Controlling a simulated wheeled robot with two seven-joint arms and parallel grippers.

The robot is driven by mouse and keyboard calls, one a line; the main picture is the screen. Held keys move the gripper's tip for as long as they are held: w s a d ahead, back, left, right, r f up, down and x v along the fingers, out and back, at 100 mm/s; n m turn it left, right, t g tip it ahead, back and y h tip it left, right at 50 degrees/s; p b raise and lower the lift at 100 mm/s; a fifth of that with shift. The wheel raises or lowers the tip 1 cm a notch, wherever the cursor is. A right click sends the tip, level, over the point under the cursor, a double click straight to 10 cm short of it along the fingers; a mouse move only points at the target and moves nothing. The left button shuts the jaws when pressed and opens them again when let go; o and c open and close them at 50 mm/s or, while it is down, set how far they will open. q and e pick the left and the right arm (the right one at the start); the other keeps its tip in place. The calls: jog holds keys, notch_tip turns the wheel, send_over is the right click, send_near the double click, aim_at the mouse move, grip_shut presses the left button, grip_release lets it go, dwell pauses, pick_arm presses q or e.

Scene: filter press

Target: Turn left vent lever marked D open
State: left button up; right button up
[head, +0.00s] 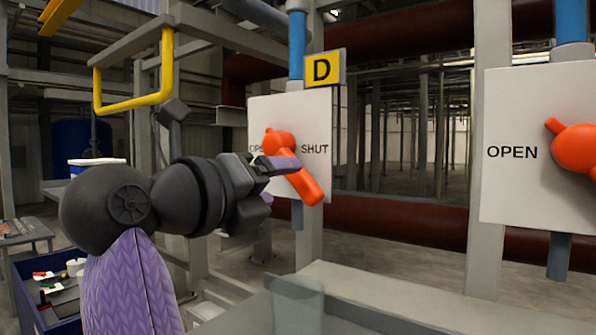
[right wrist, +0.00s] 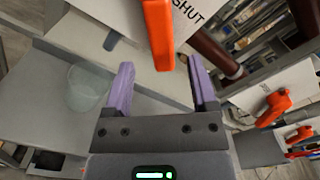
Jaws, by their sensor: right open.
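The orange vent lever (head: 306,186) sits on a white panel (head: 262,108) under a yellow sign marked D (head: 322,69). Its handle slants down and right from the hub, below the word SHUT. My left gripper is not in view.
A second white panel (head: 500,190) with an orange lever (head: 578,151) and the word OPEN stands at the right. A translucent bucket (head: 297,300) is below panel D. A yellow bar frame (head: 98,90) hangs at upper left. A blue bin (head: 30,312) with small items is at lower left.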

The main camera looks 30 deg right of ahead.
aim_at(295, 181)
jog(key=p+x, duration=0.1)
jog(key=x, duration=0.4)
jog(key=shift+s+r, duration=0.1)
jog(key=shift+r, duration=0.05)
jog(key=shift+d, duration=0.2)
grip_shut()
dwell(0.9)
